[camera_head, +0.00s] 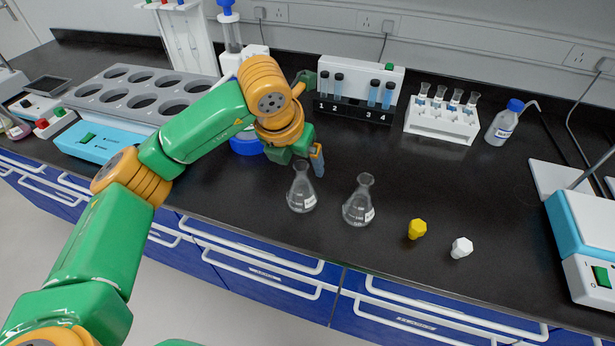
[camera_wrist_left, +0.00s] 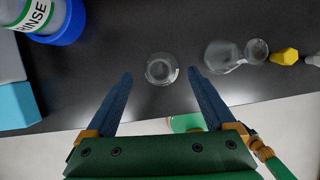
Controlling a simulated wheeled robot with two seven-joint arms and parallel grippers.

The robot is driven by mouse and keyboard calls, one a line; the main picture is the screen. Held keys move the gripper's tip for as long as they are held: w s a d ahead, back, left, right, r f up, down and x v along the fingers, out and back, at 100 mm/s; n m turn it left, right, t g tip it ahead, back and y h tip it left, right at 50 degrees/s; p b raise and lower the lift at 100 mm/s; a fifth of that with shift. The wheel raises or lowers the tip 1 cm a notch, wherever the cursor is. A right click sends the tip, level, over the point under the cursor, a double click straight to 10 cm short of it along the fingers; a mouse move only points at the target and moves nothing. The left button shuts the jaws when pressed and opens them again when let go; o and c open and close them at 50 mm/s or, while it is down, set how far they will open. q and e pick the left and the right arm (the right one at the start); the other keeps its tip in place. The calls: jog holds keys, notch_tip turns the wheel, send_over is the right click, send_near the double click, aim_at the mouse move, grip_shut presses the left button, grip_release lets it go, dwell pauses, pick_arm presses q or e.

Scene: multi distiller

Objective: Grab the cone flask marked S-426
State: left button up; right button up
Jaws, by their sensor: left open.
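Two clear glass cone flasks stand upright on the black bench in the head view. The left flask (camera_head: 301,188) and the right flask (camera_head: 358,201) each carry a small white label, too small to read here. My left gripper (camera_head: 316,163) is open and empty, just behind and above the left flask. In the left wrist view, the left flask (camera_wrist_left: 161,69) shows from above, between and beyond the open fingertips of my left gripper (camera_wrist_left: 160,76). The right flask (camera_wrist_left: 230,56) lies to the right of the fingers there. My right gripper is not in view.
A yellow stopper (camera_head: 417,229) and a white stopper (camera_head: 461,247) lie right of the flasks. A test tube stand (camera_head: 355,109), a white tube rack (camera_head: 441,120) and a blue-capped bottle (camera_head: 504,122) stand behind. A rinse bottle (camera_wrist_left: 40,18) is near the left finger's side. The bench's front edge is close.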

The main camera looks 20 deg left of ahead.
aim_at(301, 175)
pick_arm(q)
jog(key=shift+s+f+p, duration=0.2)
jog(key=shift+f+p, duration=0.6)
jog(key=shift+f, duration=0.05)
jog(key=x, duration=0.4)
jog(key=shift+w+p, duration=0.2)
jog(key=shift+p, duration=0.1)
jog(key=shift+f, duration=0.1)
jog(key=shift+s, duration=0.15)
jog(key=c, duration=0.8)
grip_shut()
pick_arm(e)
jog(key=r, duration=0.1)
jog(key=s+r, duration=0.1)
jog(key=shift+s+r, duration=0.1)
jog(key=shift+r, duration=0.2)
